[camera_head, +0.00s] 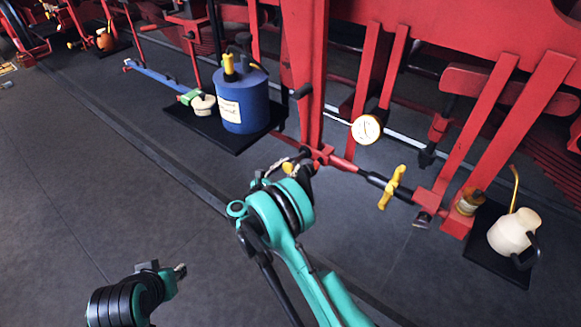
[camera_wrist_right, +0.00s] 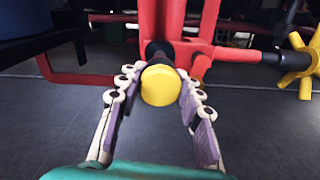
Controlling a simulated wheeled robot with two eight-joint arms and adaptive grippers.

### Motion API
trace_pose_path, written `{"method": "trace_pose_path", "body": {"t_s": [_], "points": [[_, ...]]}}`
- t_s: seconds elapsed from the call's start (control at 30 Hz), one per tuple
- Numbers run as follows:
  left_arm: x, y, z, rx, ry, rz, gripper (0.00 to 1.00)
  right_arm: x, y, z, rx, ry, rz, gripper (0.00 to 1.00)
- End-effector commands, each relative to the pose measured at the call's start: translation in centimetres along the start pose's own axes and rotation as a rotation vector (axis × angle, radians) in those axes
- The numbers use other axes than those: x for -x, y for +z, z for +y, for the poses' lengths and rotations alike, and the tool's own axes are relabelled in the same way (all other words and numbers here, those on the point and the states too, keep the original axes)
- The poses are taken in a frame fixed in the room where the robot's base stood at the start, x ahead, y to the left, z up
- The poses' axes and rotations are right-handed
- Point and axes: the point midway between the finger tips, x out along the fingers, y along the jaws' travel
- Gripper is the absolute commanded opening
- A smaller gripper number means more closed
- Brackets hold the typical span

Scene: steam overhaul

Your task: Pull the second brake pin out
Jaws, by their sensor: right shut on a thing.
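A brake pin with a round yellow head (camera_wrist_right: 160,85) points toward the camera in the right wrist view, its dark shaft running back to a red fitting (camera_wrist_right: 168,45) of the rigging. My right gripper (camera_wrist_right: 158,88) is shut on the pin, one finger on each side of the head. In the head view my right gripper (camera_head: 287,168) is at the red joint at the foot of the red post, and a bit of yellow shows between its fingers. How far the pin sits in the joint is hidden. My left gripper (camera_head: 172,274) is low at the left, over bare floor, away from the rigging.
A yellow cross handle (camera_head: 392,187) sits on the rod to the right. A blue can (camera_head: 241,98) stands on a black mat behind. A round white gauge (camera_head: 367,129) is near the post. A cream jug (camera_head: 513,232) stands at the right. The floor in front is clear.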

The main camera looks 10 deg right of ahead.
Motion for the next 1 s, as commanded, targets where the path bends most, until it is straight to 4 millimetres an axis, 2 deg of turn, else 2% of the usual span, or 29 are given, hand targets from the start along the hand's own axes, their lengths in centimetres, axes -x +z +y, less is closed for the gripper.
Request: {"method": "trace_pose_path", "body": {"t_s": [0.03,0.1,0.4,0.53,1.0], "points": [[0.0,0.0,0.0,0.0,0.0,0.0,0.29,0.3,-0.2,0.0,-0.001,0.0,0.005,0.4],[0.0,0.0,0.0,0.0,0.0,0.0,0.29,0.3,-0.2,0.0,-0.001,0.001,0.005,0.58],[0.0,0.0,0.0,0.0,0.0,0.0,0.29,0.2,-0.1,0.0,-0.001,0.001,0.003,0.58],[0.0,0.0,0.0,0.0,0.0,0.0,0.29,1.2,-0.1,0.1,-0.001,0.003,0.003,0.58],[0.0,0.0,0.0,0.0,0.0,0.0,0.29,10.5,-0.1,0.1,-0.001,0.004,0.004,0.58]]}}
